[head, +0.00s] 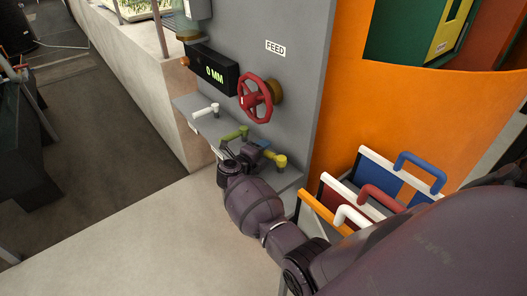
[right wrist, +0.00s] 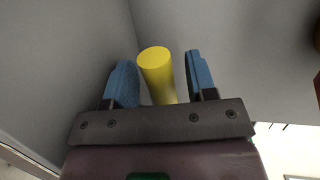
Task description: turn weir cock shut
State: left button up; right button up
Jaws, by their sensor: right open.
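A row of small cocks with lever handles sits on the grey ledge under the panel: a white one (head: 206,111), a green one (head: 236,132) and a yellow one (head: 280,161). I cannot read which is the weir cock. My right gripper (head: 252,150) is down at the ledge, between the green and yellow handles, partly hidden by its own wrist. In the right wrist view, a yellow round handle (right wrist: 156,70) stands between the two blue fingers of my open gripper (right wrist: 162,80), with a gap on each side. My left gripper is not in view.
A red handwheel (head: 255,97) under a FEED label (head: 275,47) and a black display (head: 214,70) reading 0 MM are on the grey panel above. Crates with coloured handles (head: 390,180) stand right of the ledge, near my right arm. The pale floor at lower left is clear.

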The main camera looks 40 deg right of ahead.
grip_shut()
jog(key=shift+w+d+f+m+g+b, duration=0.2)
jog(key=shift+d+m+g+b, duration=0.2)
jog(key=shift+m+g+b, duration=0.55)
jog(key=d+m+g+b, duration=0.1)
jog(key=g+b, duration=0.1)
jog(key=shift+r+h+b, duration=0.15)
jog(key=shift+h+b, duration=0.15)
jog(key=shift+h, duration=0.1)
jog(key=shift+d+r, duration=0.1)
jog(key=shift+c, duration=0.2)
grip_release()
jog(key=shift+o, duration=0.2)
